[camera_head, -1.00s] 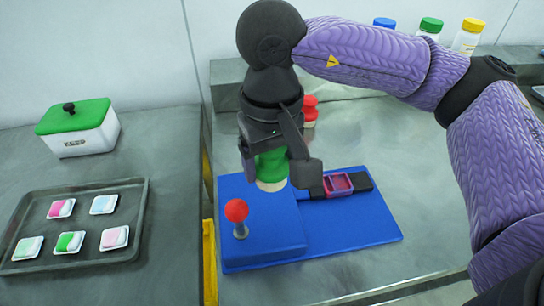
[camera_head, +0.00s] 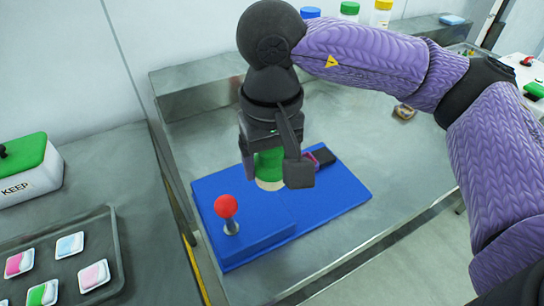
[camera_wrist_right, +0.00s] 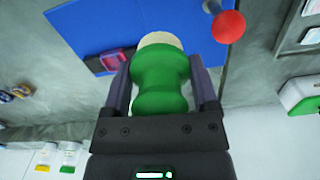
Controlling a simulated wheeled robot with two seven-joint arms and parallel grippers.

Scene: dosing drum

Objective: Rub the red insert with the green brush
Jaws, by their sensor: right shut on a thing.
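The green brush (camera_head: 269,163), with a pale lower end, is upright between the fingers of my right gripper (camera_head: 271,176), which is shut on it. The wrist view also shows the brush (camera_wrist_right: 161,82) between both fingers. Its pale end is over the blue board (camera_head: 335,200); I cannot tell whether it touches. The red insert (camera_head: 325,155), in a dark strip on the board, is partly hidden behind my right gripper. In the wrist view the insert (camera_wrist_right: 110,62) is left of the brush tip. My left gripper is out of view.
A red-knobbed lever (camera_head: 226,206) stands on the board's raised block, left of the brush. A tray (camera_head: 118,250) of small packets and a green-lidded box (camera_head: 30,178) are at left. Several capped bottles (camera_head: 348,11) stand at the back.

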